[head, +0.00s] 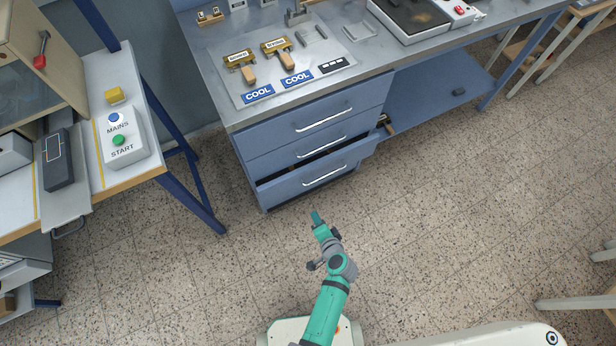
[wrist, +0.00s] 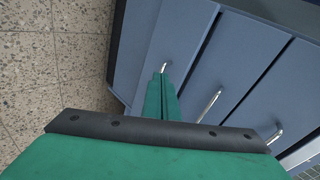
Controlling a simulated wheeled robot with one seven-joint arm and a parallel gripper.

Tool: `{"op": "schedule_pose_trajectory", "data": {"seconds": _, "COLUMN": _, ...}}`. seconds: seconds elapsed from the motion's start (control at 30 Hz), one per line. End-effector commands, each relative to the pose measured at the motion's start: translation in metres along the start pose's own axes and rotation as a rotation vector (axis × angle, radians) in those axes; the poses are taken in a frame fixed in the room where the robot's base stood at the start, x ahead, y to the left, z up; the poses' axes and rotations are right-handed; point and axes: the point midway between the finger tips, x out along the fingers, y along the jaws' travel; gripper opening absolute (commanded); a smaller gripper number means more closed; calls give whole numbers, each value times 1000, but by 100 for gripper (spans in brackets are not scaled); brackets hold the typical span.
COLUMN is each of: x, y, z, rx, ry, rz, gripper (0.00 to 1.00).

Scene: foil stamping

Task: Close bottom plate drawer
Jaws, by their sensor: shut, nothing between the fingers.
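The bottom plate drawer (head: 325,176) is the lowest of three blue drawers under the bench, in the head view. It stands pulled out, with a dark gap along its top edge, and has a silver bar handle (head: 324,176). My gripper (head: 316,217) is in front of and below this drawer in the head view, apart from it as far as I can tell. In the wrist view the green fingers (wrist: 162,98) are together and empty, pointing at a drawer front (wrist: 150,45) with their tips by a silver handle (wrist: 164,67). I cannot tell if they touch it.
The middle drawer (head: 285,157) and top drawer (head: 290,130) look shut above it. A blue lower shelf (head: 430,95) is to the right. A side table with a MAINS/START box (head: 121,137) stands left, its blue leg (head: 190,200) near the drawers. The speckled floor (head: 450,200) is clear.

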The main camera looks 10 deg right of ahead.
Motion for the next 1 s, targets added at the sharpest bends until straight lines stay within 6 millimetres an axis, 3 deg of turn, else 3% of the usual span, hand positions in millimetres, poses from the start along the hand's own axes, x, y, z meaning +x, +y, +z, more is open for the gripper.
{"op": "schedule_pose_trajectory", "data": {"seconds": 0.03, "x": 11, "y": -6, "z": -16, "rx": 43, "ry": -15, "rz": -24, "gripper": 0}}
{"op": "schedule_pose_trajectory", "data": {"seconds": 0.1, "x": 21, "y": -14, "z": -30, "rx": 94, "ry": -43, "rz": -56, "gripper": 0}}
{"op": "schedule_pose_trajectory", "data": {"seconds": 0.3, "x": 34, "y": -29, "z": -55, "rx": 174, "ry": -94, "rz": -116, "gripper": 0}}
{"op": "schedule_pose_trajectory", "data": {"seconds": 0.57, "x": 52, "y": -35, "z": -57, "rx": 188, "ry": -106, "rz": -129, "gripper": 0}}
{"op": "schedule_pose_trajectory", "data": {"seconds": 1.0, "x": 131, "y": -45, "z": -50, "rx": 187, "ry": -105, "rz": -127, "gripper": 0}}
